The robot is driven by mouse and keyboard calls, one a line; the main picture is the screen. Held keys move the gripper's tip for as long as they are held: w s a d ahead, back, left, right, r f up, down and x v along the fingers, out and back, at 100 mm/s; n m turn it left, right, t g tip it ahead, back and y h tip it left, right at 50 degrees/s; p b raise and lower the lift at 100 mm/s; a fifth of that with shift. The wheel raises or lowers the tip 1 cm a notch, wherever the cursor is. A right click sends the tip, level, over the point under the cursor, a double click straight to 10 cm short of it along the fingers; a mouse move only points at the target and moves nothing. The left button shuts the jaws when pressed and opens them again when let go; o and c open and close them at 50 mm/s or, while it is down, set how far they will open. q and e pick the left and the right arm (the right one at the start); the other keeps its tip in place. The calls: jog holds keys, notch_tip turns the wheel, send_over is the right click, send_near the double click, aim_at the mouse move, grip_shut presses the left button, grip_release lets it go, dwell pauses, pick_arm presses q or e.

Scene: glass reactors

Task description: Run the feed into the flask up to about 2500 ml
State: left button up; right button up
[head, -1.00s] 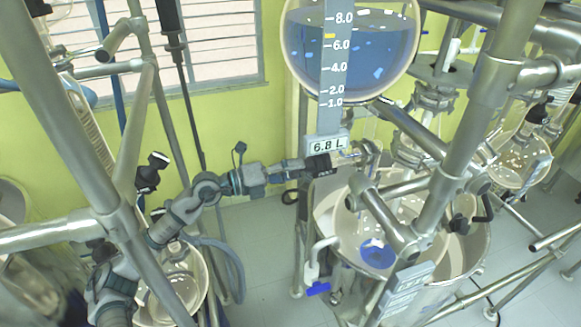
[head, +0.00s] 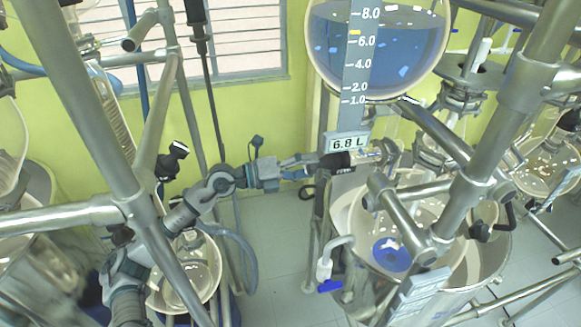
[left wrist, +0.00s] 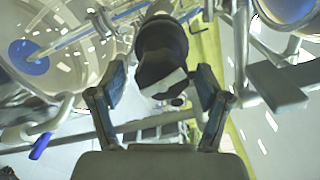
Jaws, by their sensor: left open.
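The round glass feed vessel (head: 410,60) at the top of the head view holds blue liquid; its scale runs to 8.0 and its display (head: 347,142) reads 6.8 L. Below it, the glass flask (head: 437,222) sits in a steel pot, with a small blue pool (head: 392,254) at its bottom. A black valve knob (head: 340,160) is on the line between them. My left gripper (head: 322,163) is open at the knob. In the left wrist view, the knob (left wrist: 160,55) lies between the open fingers (left wrist: 160,78); contact cannot be told. My right gripper is not in view.
Steel frame tubes (head: 480,170) cross in front of the flask. A drain pipe with a blue handle (head: 330,286) hangs at the pot's left. Another glass vessel (head: 185,270) stands at lower left. Grey floor (head: 283,240) is free between them.

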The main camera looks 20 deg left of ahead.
pick_arm(q)
jog(key=v, duration=1.1)
jog(key=shift+w, duration=0.2)
jog(key=shift+d, duration=0.1)
jog(key=shift+f, duration=0.1)
dwell(6.5)
